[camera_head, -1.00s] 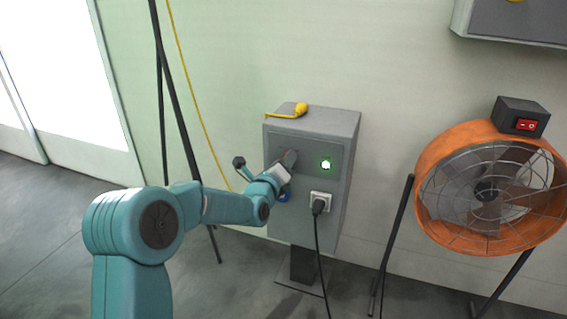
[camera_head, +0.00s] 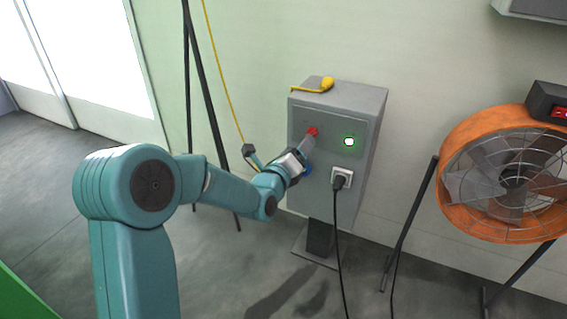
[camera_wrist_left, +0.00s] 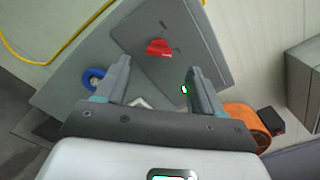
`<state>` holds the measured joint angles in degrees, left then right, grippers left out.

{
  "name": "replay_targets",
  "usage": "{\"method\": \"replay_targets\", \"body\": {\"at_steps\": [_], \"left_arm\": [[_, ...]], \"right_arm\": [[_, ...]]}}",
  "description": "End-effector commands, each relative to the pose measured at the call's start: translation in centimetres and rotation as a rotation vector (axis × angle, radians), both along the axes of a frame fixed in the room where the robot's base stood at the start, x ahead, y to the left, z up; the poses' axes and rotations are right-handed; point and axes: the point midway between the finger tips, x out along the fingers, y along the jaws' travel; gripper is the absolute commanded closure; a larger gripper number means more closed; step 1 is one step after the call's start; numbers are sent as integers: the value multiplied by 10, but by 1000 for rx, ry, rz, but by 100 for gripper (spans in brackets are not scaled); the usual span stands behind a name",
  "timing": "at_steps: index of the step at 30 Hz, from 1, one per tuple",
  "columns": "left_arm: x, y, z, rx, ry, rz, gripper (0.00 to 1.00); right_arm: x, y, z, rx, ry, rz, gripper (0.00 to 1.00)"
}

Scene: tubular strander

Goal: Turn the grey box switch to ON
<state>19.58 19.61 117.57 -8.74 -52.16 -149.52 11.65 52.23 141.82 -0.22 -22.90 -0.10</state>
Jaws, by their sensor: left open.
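The grey box (camera_head: 325,112) stands on a post by the wall. Its red rotary switch (camera_head: 312,132) is on the upper left of the front panel, left of a lit green lamp (camera_head: 349,141). My left gripper (camera_head: 306,147) is in front of the panel at the switch. In the left wrist view the red switch (camera_wrist_left: 158,47) shows ahead, between the lines of my two open, empty fingers (camera_wrist_left: 163,75), and apart from them. Two small marks on the panel are too small to read. My right gripper is not in view.
A black-corded plug (camera_head: 341,180) sits in a socket below the lamp. A blue ring (camera_wrist_left: 93,79) is beside the left finger in the wrist view. An orange fan (camera_head: 450,150) stands to the right.

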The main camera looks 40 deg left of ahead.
Motion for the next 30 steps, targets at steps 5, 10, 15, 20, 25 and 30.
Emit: {"method": "replay_targets", "body": {"at_steps": [5, 10, 15, 20, 25, 30], "left_arm": [[-46, -10, 2, 0, 1, 2, 32], [-77, -18, 1, 0, 1, 2, 32], [-90, -21, 0, 0, 0, 1, 32], [-92, -22, 0, 0, -1, 1, 32], [-92, -22, 0, 0, -1, 1, 32], [-91, -22, 0, 0, -1, 1, 32]], "right_arm": [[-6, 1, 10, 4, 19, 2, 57], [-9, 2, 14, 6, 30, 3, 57], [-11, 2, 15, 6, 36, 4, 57], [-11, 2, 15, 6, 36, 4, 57], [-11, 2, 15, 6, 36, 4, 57], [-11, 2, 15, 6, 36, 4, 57]]}}
